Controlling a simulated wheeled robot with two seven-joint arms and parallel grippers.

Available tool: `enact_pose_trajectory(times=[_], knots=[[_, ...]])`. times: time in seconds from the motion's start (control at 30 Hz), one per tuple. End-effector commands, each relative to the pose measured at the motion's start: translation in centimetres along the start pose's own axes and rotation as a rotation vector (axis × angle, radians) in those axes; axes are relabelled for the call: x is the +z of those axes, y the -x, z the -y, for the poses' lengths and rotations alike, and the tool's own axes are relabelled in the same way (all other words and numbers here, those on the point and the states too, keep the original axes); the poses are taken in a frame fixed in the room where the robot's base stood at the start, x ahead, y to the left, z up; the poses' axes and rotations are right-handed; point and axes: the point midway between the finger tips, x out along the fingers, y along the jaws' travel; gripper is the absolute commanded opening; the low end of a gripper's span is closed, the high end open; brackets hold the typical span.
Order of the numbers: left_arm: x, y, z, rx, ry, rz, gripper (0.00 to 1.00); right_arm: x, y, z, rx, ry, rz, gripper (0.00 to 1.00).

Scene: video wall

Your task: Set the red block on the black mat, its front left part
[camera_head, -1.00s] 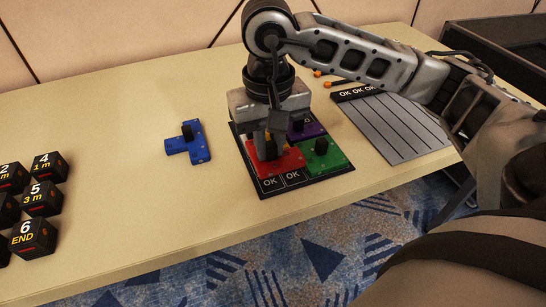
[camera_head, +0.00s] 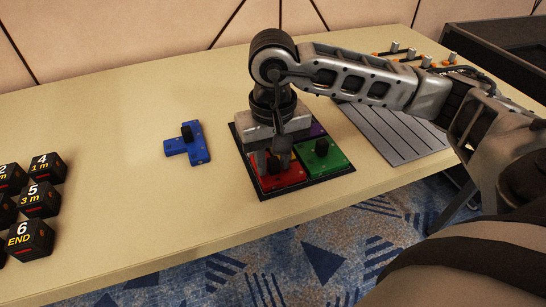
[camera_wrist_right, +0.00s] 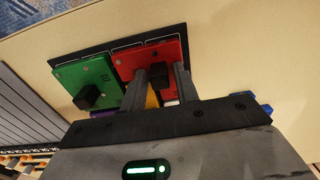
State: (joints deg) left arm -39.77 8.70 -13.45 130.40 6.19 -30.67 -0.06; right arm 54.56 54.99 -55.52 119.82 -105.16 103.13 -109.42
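The red block (camera_head: 268,184) lies flat on the black mat (camera_head: 325,177), in its front left part. It also shows in the right wrist view (camera_wrist_right: 169,52), left of the blue of another block and beside the green one. My right gripper (camera_head: 272,160) is down over the red block, its fingers on either side of the block's black knob (camera_wrist_right: 157,73). The fingers look spread, with a small gap at the knob, so the gripper appears open. My left gripper is not in view.
A green block (camera_head: 323,157) and a mostly hidden purple block (camera_head: 317,130) lie on the mat. A blue T-shaped block (camera_head: 200,145) lies to the left. Numbered black cubes (camera_head: 32,238) stand at far left. A grey striped board (camera_head: 395,130) lies to the right.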

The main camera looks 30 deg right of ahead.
Motion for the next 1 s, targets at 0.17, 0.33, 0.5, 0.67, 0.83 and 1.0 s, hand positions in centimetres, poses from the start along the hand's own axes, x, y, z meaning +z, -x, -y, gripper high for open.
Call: enact_pose_trajectory(times=[0.17, 0.33, 0.5, 0.67, 0.83, 1.0], knots=[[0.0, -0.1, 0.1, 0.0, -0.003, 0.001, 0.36, 0.0, 0.1, 0.0, 0.0, 0.0, 0.0, 0.4], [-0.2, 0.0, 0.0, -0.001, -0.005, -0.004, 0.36, 0.0, 0.2, 0.0, 0.0, 0.0, 0.0, 0.4], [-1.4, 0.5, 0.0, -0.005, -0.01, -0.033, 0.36, -0.1, 1.9, 0.1, -0.003, 0.0, -0.005, 0.4], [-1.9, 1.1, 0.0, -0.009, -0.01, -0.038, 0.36, -0.1, 5.5, 0.1, -0.003, 0.001, -0.006, 0.4], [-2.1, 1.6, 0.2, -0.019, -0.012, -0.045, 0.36, -0.1, 9.1, 0.1, -0.002, 0.001, -0.005, 0.4], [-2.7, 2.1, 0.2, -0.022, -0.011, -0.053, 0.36, -0.1, 11.5, 0.0, -0.001, 0.0, -0.003, 0.4]])
